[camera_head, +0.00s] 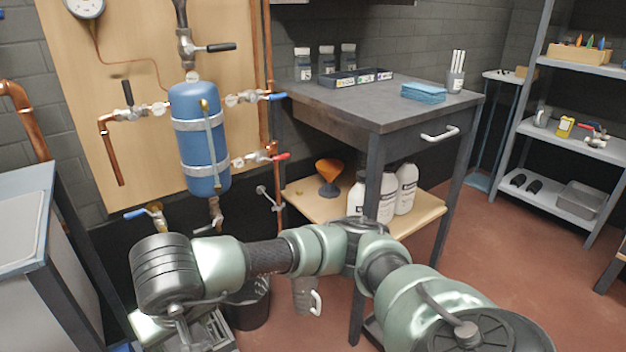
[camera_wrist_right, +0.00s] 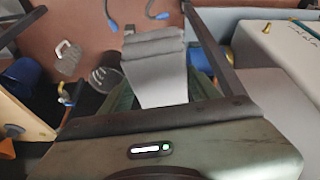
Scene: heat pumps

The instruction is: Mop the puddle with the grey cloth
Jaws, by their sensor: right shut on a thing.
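My right arm reaches across the bottom of the head view, with its wrist low on the left. The right gripper is mostly hidden under that wrist. In the right wrist view my right gripper (camera_wrist_right: 160,85) is shut on a grey, folded, soft-looking thing (camera_wrist_right: 153,44), which looks like the grey cloth. Its dark folds show beyond the light grey part nearer the camera. I cannot make out a puddle in either view. My left gripper is not in view.
A dark bucket (camera_head: 250,308) and a clear jug (camera_head: 306,296) stand on the floor near my forearm. The workbench (camera_head: 350,98) holds folded blue cloths (camera_head: 424,92). A blue tank (camera_head: 201,140) with pipes and valves is behind my wrist. The red floor is open at right.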

